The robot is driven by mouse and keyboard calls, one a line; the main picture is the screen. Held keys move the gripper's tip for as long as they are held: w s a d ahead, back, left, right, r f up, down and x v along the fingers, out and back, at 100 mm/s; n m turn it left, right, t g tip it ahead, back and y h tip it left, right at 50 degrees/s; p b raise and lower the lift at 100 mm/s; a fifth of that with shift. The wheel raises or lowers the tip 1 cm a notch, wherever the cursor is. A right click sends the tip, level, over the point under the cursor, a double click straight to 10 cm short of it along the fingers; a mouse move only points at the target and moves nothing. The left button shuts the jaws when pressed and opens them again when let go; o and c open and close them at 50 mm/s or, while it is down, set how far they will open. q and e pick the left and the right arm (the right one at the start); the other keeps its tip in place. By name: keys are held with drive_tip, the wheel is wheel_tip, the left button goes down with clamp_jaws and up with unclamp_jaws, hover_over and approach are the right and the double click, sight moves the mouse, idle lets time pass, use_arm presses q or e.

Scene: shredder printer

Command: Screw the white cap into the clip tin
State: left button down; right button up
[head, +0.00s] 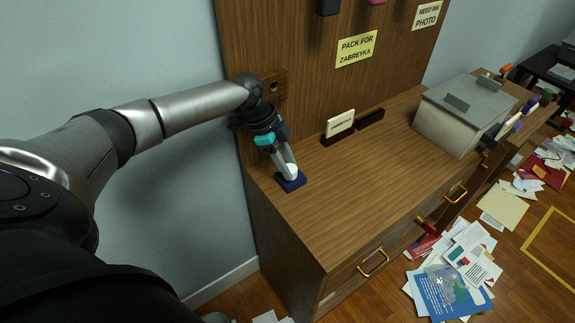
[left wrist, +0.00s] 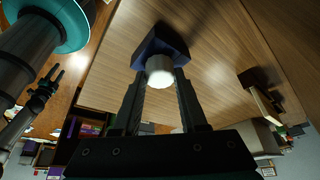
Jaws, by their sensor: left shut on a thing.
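My left gripper (head: 286,166) reaches down over the left end of the wooden cabinet top. Its fingers are shut on a white cap (head: 291,171), which also shows between the fingertips in the left wrist view (left wrist: 159,70). The cap sits at the top of a small dark blue block (head: 290,183), seen in the left wrist view (left wrist: 160,46) too, which I take for the clip tin. The cap touches or nearly touches it; I cannot tell whether it is threaded in. My right gripper is not clearly seen in the head view.
A cream name card (head: 340,125) on a dark stand is behind and right of the block. A grey box (head: 458,115) stands farther right. The front cabinet top between them is clear. Papers (head: 455,275) litter the floor below the drawers.

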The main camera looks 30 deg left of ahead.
use_arm(q)
drive_tip(key=shift+f, duration=0.15)
drive_tip(key=shift+s, duration=0.15)
drive_tip(key=c, duration=0.8)
unclamp_jaws()
drive_tip(key=shift+c, duration=0.2)
drive_tip(key=o, duration=0.8)
drive_tip(key=shift+w, duration=0.2)
